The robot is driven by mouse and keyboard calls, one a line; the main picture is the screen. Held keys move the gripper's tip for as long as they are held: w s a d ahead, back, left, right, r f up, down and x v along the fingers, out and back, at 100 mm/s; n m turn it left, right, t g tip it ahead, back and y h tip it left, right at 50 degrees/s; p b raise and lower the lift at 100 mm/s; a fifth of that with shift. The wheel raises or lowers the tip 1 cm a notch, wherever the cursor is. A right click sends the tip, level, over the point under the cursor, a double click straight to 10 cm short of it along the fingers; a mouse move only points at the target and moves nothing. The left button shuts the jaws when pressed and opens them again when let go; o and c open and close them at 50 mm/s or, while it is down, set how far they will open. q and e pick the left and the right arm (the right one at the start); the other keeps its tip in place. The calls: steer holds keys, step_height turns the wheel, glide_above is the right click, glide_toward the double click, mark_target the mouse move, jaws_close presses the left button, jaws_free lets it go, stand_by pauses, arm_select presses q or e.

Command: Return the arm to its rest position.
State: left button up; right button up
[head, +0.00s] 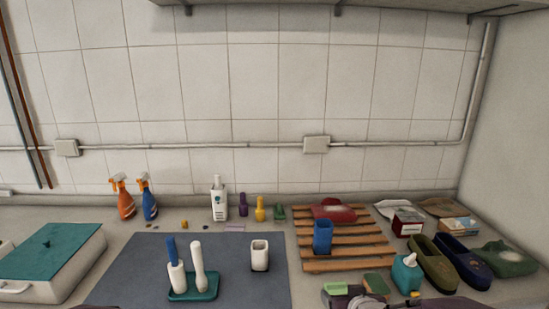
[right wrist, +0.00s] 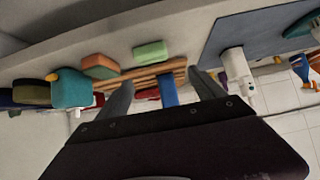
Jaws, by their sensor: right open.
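My right gripper (right wrist: 162,78) is open, its two grey fingers apart at the middle of the right wrist view, with nothing held between them. In that view the blue cup (right wrist: 168,92) and the wooden slatted rack (right wrist: 150,76) appear beyond the gap. In the head view only dark parts of my right arm show at the bottom edge, right of centre, in front of the counter.
A grey mat (head: 140,262) holds a teal tray (head: 195,294) with brushes and a white cup (head: 260,254). The rack (head: 345,264), teal soap bottle (head: 405,276), green sponge (head: 334,288) and clogs (head: 433,264) stand at right. A lidded box (head: 45,260) is left.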

steer(key=s+f+g, duration=0.4)
steer(key=s, duration=0.5)
steer(key=s+f+g, duration=0.4)
steer(key=s+g, duration=0.1)
steer(key=s, duration=0.4)
steer(key=shift+s+f, duration=0.35)
